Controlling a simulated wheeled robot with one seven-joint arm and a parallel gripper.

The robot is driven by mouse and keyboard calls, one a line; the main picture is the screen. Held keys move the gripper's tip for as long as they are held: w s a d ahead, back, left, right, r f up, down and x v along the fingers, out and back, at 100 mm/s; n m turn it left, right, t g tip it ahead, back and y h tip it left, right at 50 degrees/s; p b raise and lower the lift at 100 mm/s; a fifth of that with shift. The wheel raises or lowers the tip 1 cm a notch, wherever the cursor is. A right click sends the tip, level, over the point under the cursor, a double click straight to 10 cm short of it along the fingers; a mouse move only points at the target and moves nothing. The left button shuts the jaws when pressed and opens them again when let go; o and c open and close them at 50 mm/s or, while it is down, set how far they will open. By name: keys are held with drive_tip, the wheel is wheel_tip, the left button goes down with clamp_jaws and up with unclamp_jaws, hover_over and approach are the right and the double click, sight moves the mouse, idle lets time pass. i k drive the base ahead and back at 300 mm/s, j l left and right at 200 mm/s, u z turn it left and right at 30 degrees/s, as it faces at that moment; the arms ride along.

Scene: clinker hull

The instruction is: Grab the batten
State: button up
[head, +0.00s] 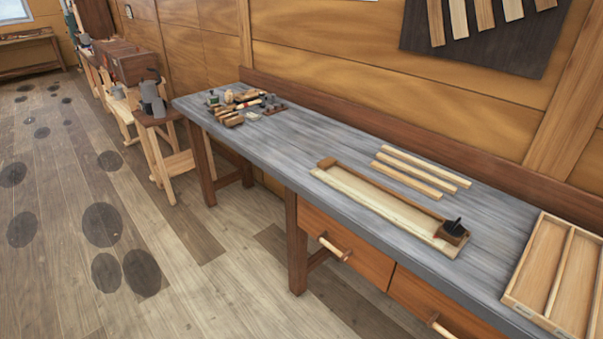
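Three pale wooden strips that look like battens lie side by side on the grey workbench (300,150): a back one (427,166), a middle one (416,172) and a front one (407,181). Small gaps separate them. Another long pale strip (370,203) runs along the front of a shallow wooden fixture (400,201), in front of the three. I cannot tell which piece is the batten. My gripper is not in view.
A divided wooden tray (558,275) sits at the bench's right end. A small dark tool (456,231) is at the fixture's right end. Small tools (240,105) cluster at the far left end. Drawers with handles (334,247) face the open floor (200,280).

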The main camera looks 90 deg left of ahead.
sight(428, 191)
drive_tip(key=u, duration=2.45)
drive_tip(key=i+u, duration=0.2)
drive_tip(key=i, duration=0.3)
drive_tip(key=i+l+u, duration=0.15)
drive_tip(key=i, duration=0.35)
drive_tip(key=i+l+u, duration=0.2)
drive_tip(key=i, duration=0.25)
drive_tip(key=i+l+u, duration=0.2)
drive_tip(key=i, duration=0.3)
